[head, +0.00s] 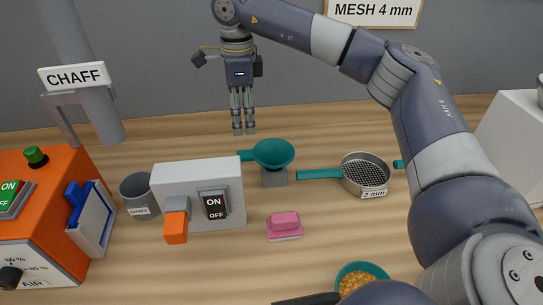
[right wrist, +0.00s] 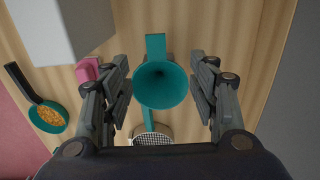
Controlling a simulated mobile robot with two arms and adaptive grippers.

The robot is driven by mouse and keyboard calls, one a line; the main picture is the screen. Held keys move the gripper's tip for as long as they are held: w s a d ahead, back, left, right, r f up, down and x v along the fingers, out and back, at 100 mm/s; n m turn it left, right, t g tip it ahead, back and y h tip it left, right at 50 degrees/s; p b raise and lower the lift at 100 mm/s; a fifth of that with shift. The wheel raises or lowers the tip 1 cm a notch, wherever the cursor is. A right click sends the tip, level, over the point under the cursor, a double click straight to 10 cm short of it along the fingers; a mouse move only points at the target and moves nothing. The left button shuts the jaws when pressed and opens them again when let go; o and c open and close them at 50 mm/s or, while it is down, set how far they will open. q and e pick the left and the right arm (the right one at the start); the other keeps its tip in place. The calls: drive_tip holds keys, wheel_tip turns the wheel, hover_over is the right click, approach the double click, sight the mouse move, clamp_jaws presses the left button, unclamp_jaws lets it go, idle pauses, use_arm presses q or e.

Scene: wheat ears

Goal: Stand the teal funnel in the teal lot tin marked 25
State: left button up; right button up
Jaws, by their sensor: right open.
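The teal funnel (head: 273,153) sits wide mouth up in a small grey stand (head: 274,177) on the wooden table, its handle pointing left. My right gripper (head: 243,133) hangs fingers down, above and behind the funnel in the head view, open and empty. In the right wrist view the funnel (right wrist: 162,88) shows between the spread fingers (right wrist: 163,85), with clear gaps on both sides. I see no lot tin marked 25 in either view. My left gripper is not in view.
A switch box (head: 198,192) stands left of the funnel, a 2 mm sieve (head: 365,174) right. A pink block (head: 285,225) lies in front. A teal scoop of grain (head: 378,268) is partly behind my right arm. A chaff cup (head: 139,192) and orange machine (head: 55,165) stand left.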

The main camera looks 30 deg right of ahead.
sight(246, 154)
drive_tip(key=f, duration=0.3)
drive_tip(key=shift+s+a+f+p, duration=0.15)
drive_tip(key=shift+s+f+p, duration=0.15)
drive_tip(key=shift+s+f, duration=0.1)
drive_tip(key=shift+w+f, duration=0.15)
drive_tip(key=shift+f, duration=0.4)
wheel_tip(246, 154, down, 4)
drive_tip(key=shift+f+p, duration=0.15)
drive_tip(key=shift+p, duration=1)
drive_tip(key=shift+f, duration=0.2)
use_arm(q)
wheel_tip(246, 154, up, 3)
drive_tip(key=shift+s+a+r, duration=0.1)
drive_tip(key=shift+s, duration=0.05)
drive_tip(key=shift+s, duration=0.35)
use_arm(e)
drive_tip(key=c, duration=1.2)
